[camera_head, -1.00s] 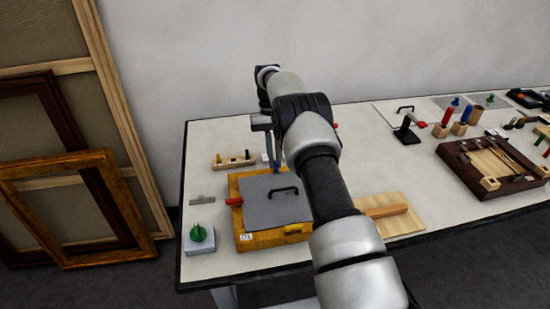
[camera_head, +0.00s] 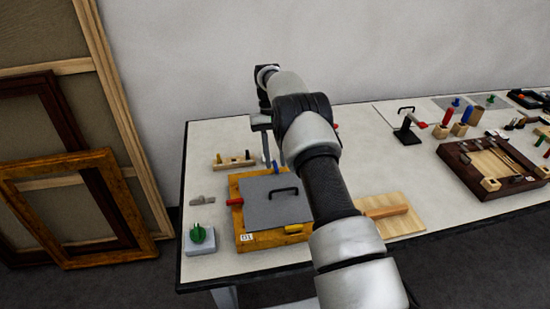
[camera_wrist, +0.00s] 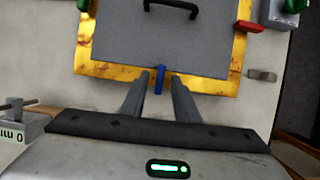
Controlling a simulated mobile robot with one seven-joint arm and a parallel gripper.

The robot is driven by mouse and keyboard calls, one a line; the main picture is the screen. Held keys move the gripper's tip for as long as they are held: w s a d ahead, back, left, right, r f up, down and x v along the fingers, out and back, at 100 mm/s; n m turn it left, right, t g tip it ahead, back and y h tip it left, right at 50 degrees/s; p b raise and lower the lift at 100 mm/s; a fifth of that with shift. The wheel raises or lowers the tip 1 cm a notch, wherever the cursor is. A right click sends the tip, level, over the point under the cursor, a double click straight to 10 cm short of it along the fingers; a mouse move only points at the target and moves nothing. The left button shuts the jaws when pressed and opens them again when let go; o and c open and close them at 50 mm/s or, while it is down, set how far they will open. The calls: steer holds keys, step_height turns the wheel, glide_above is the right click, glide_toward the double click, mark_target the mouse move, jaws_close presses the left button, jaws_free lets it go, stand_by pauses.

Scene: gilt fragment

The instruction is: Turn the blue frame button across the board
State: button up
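The blue frame button (camera_head: 276,168) sits on the far side of the gilt frame (camera_head: 246,222). In the wrist view the blue button (camera_wrist: 159,78) lies square to the edge of the grey board (camera_wrist: 165,42), its inner end at about the board's edge. My gripper (camera_wrist: 161,76) is open, with one finger on each side of the blue button and gaps visible on both sides. The head view shows my gripper (camera_head: 267,160) from behind, at the frame's far edge, partly hidden by my arm. Whether the fingertips are level with the button I cannot tell.
A red button (camera_head: 235,202) sticks outward on the left and a yellow button (camera_head: 295,228) lies at the near side. A black handle (camera_head: 284,191) stands on the board. A block with a green knob (camera_head: 198,236) and a wooden rack (camera_head: 234,161) stand nearby.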

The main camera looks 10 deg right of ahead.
step_height(320, 180, up, 10)
stand_by(0.4)
step_height(320, 180, up, 11)
steer(key=t+p, duration=0.1)
steer(key=t, duration=0.1)
glide_above(275, 163)
steer(key=s, duration=0.2)
steer(key=s+r+t, duration=0.3)
steer(key=s+r, duration=0.7)
steer(key=r, duration=0.1)
steer(key=s+f+t+p, duration=0.2)
steer(key=s+t, duration=0.3)
steer(key=s, duration=1.8)
steer(key=shift+a+f, duration=0.15)
steer(key=shift+a, duration=0.15)
steer(key=shift+d, duration=0.1)
